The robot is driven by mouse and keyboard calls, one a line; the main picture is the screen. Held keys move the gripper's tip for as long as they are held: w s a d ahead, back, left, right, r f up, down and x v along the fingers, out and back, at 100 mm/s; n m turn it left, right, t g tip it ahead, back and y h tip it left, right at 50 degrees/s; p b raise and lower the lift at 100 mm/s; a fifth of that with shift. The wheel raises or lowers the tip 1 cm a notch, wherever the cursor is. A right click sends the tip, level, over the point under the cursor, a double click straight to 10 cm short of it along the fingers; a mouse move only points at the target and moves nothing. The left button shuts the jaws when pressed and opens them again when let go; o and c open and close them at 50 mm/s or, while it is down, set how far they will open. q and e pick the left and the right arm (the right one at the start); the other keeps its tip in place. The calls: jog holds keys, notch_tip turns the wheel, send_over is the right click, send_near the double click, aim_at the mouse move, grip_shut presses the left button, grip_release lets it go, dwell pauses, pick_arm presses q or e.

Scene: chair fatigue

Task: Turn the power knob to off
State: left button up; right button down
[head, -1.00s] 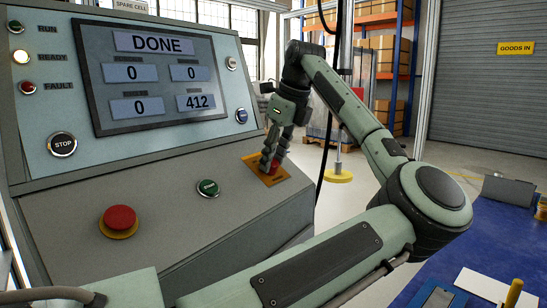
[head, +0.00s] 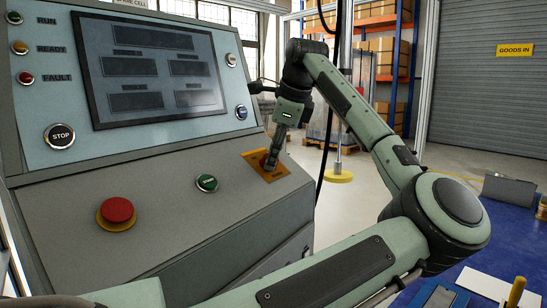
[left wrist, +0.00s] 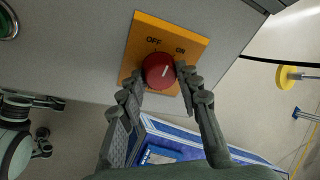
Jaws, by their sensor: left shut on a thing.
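The red power knob (left wrist: 158,70) sits on an orange plate (left wrist: 195,44) marked OFF and ON. A short white mark shows on the knob's face, right of its centre. In the head view the knob (head: 265,160) is partly hidden by my fingers. My left gripper (head: 272,158) reaches down to it, and in the left wrist view its fingertips (left wrist: 158,74) are on either side of the knob, shut on it.
A red mushroom button (head: 118,210) and a green button (head: 207,183) stand on the same sloping panel, left of the knob. A STOP button (head: 59,136) is higher up. A blue table (head: 500,235) is at the right.

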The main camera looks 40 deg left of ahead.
pick_arm(q)
jog(key=n, duration=0.2)
jog(key=shift+f+n+y+b, duration=0.1)
jog(key=shift+n+y+b, duration=0.2)
jog(key=shift+n+b, duration=0.1)
jog(key=shift+n+y+b, duration=0.3)
jog(key=shift+n, duration=1.3)
pick_arm(e)
jog(key=shift+s+d+r+t, duration=0.2)
jog(key=shift+r+t, duration=0.25)
jog(key=shift+r, duration=0.05)
jog(key=shift+s+d+r+t, duration=0.15)
jog(key=shift+s+r+t, duration=0.05)
jog(key=shift+r+t, duration=0.25)
jog(key=shift+s+d+r+t, duration=0.2)
jog(key=shift+r+t, duration=0.2)
jog(key=shift+r, duration=0.2)
pick_arm(q)
jog(key=o, duration=1.1)
jog(key=shift+o, duration=0.2)
jog(key=shift+d, duration=0.1)
jog(key=v, duration=1.2)
jog(key=shift+s, duration=0.15)
